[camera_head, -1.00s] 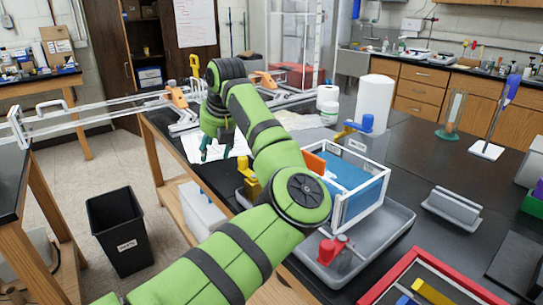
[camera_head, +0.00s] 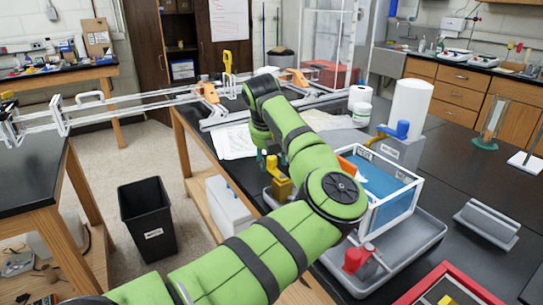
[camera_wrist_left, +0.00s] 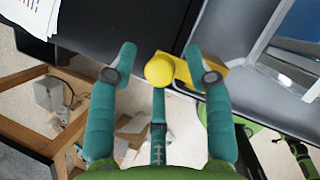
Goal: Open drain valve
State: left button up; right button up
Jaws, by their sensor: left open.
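A yellow valve (camera_head: 281,189) stands at the left end of the grey tray, beside the white-framed tank (camera_head: 388,190) of blue liquid. A red valve (camera_head: 356,258) sits at the tray's front edge, and a blue one (camera_head: 397,130) is on a grey block behind the tank. I cannot tell from a label which is the drain valve. My left gripper (camera_head: 272,158) is open and empty, with teal fingers just above and beside the yellow valve. In the wrist view, the round yellow knob (camera_wrist_left: 159,70) shows between the spread fingers (camera_wrist_left: 160,56); contact cannot be told. My right gripper is not in view.
The grey tray (camera_head: 425,247) rests on the black bench. White extrusion rails (camera_head: 130,104) with orange brackets span to the left bench. Paper (camera_head: 234,143) lies behind the gripper. A red-rimmed tray (camera_head: 447,283) is at front right. A black bin (camera_head: 148,220) stands on the floor.

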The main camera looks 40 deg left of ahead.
pick_arm(q)
grip_shut()
jog(key=shift+s+n+b, duration=0.1)
jog(key=shift+n+b, duration=0.2)
jog(key=shift+b, duration=0.05)
jog(key=shift+s+a+n+g+y+b, duration=0.1)
jog(key=shift+s+n+g+y+b, duration=0.25)
jog(key=shift+n+b, duration=0.6)
jog(key=shift+s+d+r+n+g+y+b, duration=0.15)
jog(key=shift+s+d+n+g+y, duration=0.4)
jog(key=shift+n, duration=1.45)
jog(key=shift+s+d+f+n+g+b, duration=0.1)
jog(key=shift+s+d+n+g, duration=0.15)
jog(key=shift+s+n+g, duration=1.2)
jog(key=shift+s+d+r+n+g+y+b, duration=0.15)
jog(key=shift+d+n+y, duration=0.2)
jog(key=shift+n, duration=2.25)
jog(key=shift+d+f, duration=0.1)
